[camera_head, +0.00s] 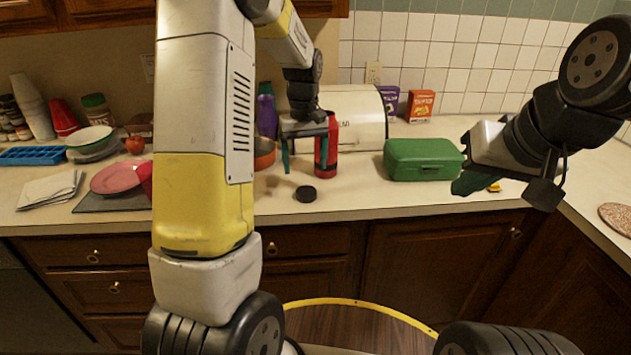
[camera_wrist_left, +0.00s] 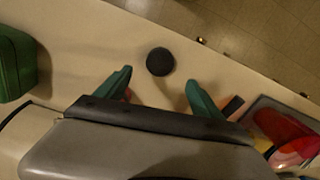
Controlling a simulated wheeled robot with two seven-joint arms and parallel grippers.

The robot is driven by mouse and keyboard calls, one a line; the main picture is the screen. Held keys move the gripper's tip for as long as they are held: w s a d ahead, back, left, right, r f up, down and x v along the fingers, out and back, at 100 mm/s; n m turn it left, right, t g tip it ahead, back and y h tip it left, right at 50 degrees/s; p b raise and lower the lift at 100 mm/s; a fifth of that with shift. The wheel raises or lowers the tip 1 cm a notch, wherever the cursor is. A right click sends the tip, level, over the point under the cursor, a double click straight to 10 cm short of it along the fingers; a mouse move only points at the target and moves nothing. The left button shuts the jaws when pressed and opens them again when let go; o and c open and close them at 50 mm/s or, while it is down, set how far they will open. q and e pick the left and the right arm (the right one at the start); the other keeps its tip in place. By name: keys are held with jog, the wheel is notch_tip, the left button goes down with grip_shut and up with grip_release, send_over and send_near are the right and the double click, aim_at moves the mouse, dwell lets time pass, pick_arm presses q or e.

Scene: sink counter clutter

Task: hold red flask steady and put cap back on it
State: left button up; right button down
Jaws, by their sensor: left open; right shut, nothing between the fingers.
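The red flask (camera_head: 332,140) stands upright on the counter, partly hidden behind my left gripper; its lower body shows right of the finger. A black round cap (camera_head: 306,193) lies flat on the counter in front of the flask, near the front edge. My left gripper (camera_head: 304,165) points down, open and empty, above and behind the cap. In the left wrist view the cap (camera_wrist_left: 160,62) lies just beyond the gap between the green fingertips (camera_wrist_left: 160,80). A bit of red shows beside one finger there. My right gripper (camera_head: 470,186) is shut and empty, right of the green box.
A green box (camera_head: 423,160) stands right of the flask, with a cream bread bin (camera_head: 358,118) behind. An orange bowl (camera_head: 263,153) and purple bottle (camera_head: 266,112) are at left. A pink plate (camera_head: 118,178) lies further left. Counter around the cap is clear.

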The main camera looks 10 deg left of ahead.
aim_at(306, 191)
pick_arm(q)
jog(key=shift+f, duration=0.1)
jog(key=shift+s+d+f, duration=0.1)
jog(key=shift+f, duration=1.85)
jog(key=shift+s+d+f, duration=0.1)
jog(key=shift+f, duration=1.8)
jog(key=c, duration=1.4)
